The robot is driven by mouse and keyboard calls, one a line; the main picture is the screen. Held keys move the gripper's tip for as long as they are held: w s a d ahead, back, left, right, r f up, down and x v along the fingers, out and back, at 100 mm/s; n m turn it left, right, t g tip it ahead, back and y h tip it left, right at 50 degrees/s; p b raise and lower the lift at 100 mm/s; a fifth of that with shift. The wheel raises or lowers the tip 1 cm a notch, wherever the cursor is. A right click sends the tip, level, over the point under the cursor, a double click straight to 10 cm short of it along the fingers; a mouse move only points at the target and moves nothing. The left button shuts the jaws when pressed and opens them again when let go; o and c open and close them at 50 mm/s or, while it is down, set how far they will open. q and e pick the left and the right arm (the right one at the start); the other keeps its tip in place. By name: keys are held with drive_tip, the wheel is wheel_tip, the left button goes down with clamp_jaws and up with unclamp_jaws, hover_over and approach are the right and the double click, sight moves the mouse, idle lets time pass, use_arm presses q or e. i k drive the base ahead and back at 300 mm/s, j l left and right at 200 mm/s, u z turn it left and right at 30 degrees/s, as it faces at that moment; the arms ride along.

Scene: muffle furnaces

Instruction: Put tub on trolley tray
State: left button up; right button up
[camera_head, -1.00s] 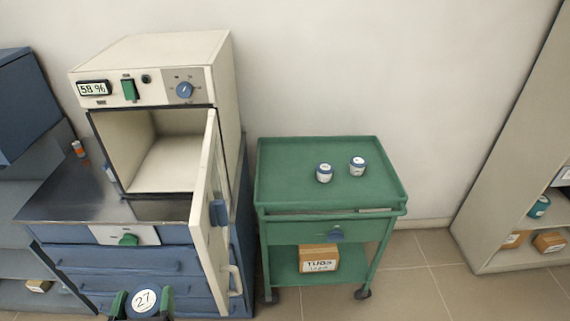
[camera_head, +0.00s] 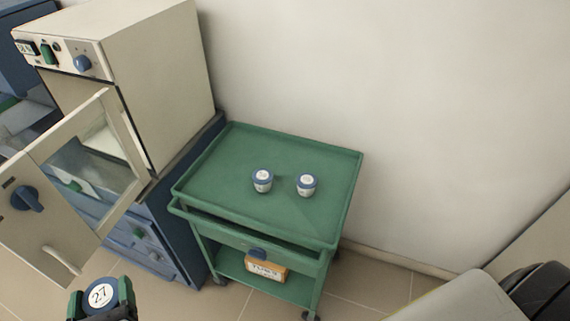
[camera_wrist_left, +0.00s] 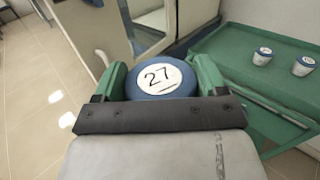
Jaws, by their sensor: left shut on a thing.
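My left gripper (camera_head: 101,300) is at the lower left of the head view, shut on a tub with a blue lid and a white label reading 27 (camera_head: 99,294). In the left wrist view the tub (camera_wrist_left: 158,77) sits between the green fingers. The gripper is in front of the open furnace door and apart from the trolley. The green trolley tray (camera_head: 220,165) is to the right and farther off. Two white tubs with blue rims, a left one (camera_head: 262,181) and a right one (camera_head: 306,185), stand upright on it. My right gripper is not in view.
The cream furnace (camera_head: 165,85) stands left of the trolley, its door (camera_head: 70,190) swung open toward me. A box (camera_head: 266,268) is on the trolley's lower shelf. The tray is bare behind and left of its tubs. The wall is right behind the trolley.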

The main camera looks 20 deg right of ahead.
sight(223, 176)
drive_tip(key=i+l+u, duration=0.1)
drive_tip(key=l+u, duration=0.25)
drive_tip(key=l, duration=0.4)
drive_tip(key=l+u, duration=0.4)
drive_tip(key=l, duration=0.35)
drive_tip(key=k+l+u, duration=0.15)
drive_tip(key=l+u, duration=0.2)
drive_tip(key=l, duration=0.4)
drive_tip(key=l+z, duration=0.2)
drive_tip(key=l, duration=0.2)
drive_tip(key=i+l+z, duration=0.25)
drive_tip(key=l, duration=0.15)
drive_tip(key=l+z, duration=0.2)
drive_tip(key=l, duration=0.2)
